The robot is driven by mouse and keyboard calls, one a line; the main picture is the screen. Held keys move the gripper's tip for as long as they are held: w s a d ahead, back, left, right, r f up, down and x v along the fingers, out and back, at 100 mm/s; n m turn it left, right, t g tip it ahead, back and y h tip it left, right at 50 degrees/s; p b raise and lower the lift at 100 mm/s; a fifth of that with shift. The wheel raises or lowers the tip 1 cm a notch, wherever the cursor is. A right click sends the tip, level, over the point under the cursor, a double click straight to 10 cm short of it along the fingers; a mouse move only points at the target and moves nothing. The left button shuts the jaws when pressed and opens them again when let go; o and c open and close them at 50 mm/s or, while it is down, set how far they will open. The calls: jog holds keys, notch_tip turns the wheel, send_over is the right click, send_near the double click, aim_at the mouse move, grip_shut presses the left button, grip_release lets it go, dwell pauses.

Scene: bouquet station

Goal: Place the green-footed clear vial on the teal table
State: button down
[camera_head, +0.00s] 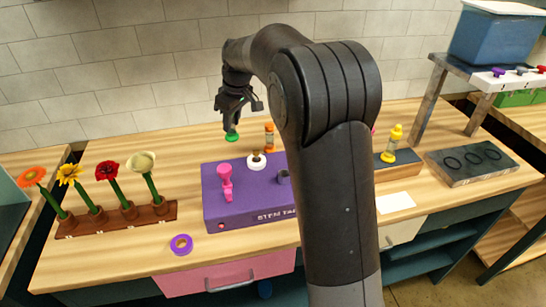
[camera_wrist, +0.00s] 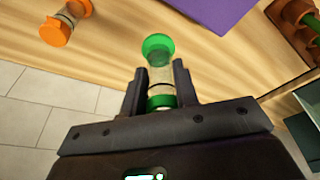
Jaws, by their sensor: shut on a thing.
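My gripper (camera_head: 233,110) is shut on the green-footed clear vial, whose green foot (camera_head: 232,137) shows below the fingers. The vial hangs above the back of the wooden bench, left of my arm. In the wrist view the clear vial (camera_wrist: 160,74) sits between my two fingers (camera_wrist: 158,86), its green foot pointing away from the palm. A teal surface (camera_head: 10,208), possibly the teal table, shows partly at the left edge of the head view. A teal-edged, box-like thing also shows at the right of the wrist view (camera_wrist: 306,97); I cannot tell if it is the same.
An orange-footed vial (camera_head: 269,139) stands on the bench, near a purple station (camera_head: 240,208). A brown rack (camera_head: 120,220) holds several flowers at the left. A purple ring (camera_head: 181,244) lies at the front. A raised shelf (camera_head: 460,70) stands at the right.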

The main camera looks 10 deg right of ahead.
jog(key=shift+w+a+f, duration=0.5)
jog(key=shift+a+f, duration=1.35)
jog(key=shift+w+a+f, duration=0.45)
jog(key=shift+a+f, duration=1.35)
jog(key=shift+a, duration=0.1)
jog(key=shift+w+a+f, duration=0.5)
jog(key=shift+a+f, duration=1.35)
jog(key=shift+f, duration=0.1)
jog(key=c, duration=1.1)
grip_release()
